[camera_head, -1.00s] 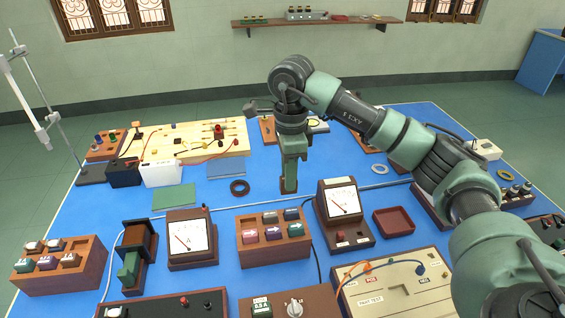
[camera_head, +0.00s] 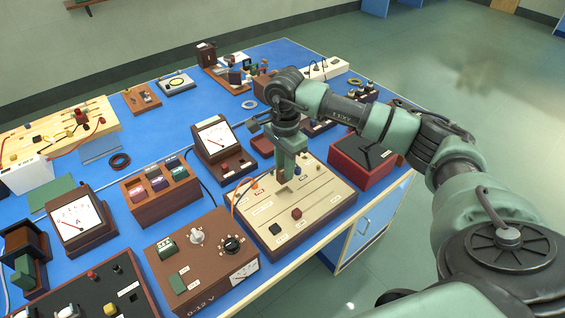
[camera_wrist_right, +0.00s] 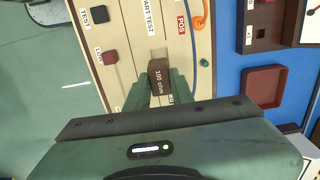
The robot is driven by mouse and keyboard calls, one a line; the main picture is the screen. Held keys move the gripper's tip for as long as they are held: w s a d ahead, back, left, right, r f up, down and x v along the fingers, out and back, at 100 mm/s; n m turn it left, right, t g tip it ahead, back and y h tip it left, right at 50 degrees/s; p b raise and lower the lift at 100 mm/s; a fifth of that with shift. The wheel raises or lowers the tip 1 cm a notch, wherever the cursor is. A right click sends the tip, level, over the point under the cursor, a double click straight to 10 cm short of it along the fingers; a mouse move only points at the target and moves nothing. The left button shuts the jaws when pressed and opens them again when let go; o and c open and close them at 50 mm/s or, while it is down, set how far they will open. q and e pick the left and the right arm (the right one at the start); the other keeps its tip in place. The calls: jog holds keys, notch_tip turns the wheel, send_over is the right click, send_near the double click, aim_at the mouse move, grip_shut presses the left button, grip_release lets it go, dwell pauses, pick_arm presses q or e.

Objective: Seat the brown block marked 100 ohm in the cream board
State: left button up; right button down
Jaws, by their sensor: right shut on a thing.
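The brown block marked 100 ohm (camera_wrist_right: 158,78) is between the fingertips of my right gripper (camera_wrist_right: 160,92) in the right wrist view, its label facing the camera. In the head view my right gripper (camera_head: 284,178) points down over the cream board (camera_head: 325,187), with the block's brown end (camera_head: 283,191) showing below the fingers. The block is over the board's middle-left part; I cannot tell whether it touches the board. In the wrist view the cream board (camera_wrist_right: 128,45) lies beneath, with a pale recess just beyond the block. My left gripper is not in view.
The board carries a dark red knob (camera_head: 296,213), a black knob (camera_head: 275,229) and an orange lead (camera_head: 236,200). A meter (camera_head: 216,142) and a red tray (camera_head: 262,145) stand behind it. A control box (camera_head: 200,262) is at its left, a red box (camera_head: 362,158) at its right.

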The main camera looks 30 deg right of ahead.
jog(key=shift+f+b, duration=1.25)
jog(key=shift+f, duration=1)
jog(key=shift+f+b, duration=1)
jog(key=shift+f, duration=0.25)
jog(key=c, duration=1.1)
grip_release()
jog(key=shift+c, duration=0.2)
notch_tip(320, 180, up, 8)
jog(key=shift+f+b, duration=0.1)
jog(key=shift+b, duration=0.6)
